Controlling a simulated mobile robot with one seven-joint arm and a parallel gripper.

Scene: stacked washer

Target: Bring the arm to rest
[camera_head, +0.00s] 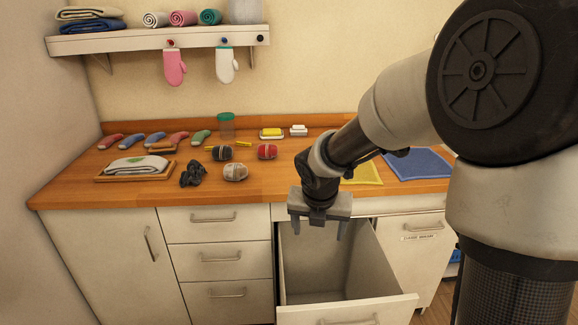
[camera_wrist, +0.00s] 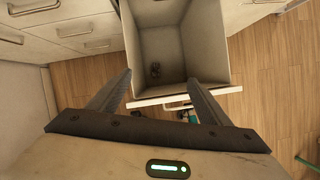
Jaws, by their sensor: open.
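My gripper (camera_head: 319,228) hangs from my arm, fingers pointing down, above the back part of a pulled-out drawer (camera_head: 346,310). The fingers are apart with nothing between them. In the wrist view my gripper (camera_wrist: 158,88) shows two spread fingers, with the open drawer (camera_wrist: 185,100) beyond them. A small dark thing lies inside the drawer in the wrist view; I cannot tell what it is. My arm reaches in from the right side of the head view.
The wooden counter (camera_head: 262,196) holds yarn balls (camera_head: 235,172), rolled socks, a tray with a folded towel (camera_head: 137,165), a yellow cloth (camera_head: 364,175) and a blue cloth (camera_head: 416,164). A wall shelf (camera_head: 150,39) holds towels, with two mitts hanging below. Wood floor (camera_wrist: 275,70) lies beside the drawer.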

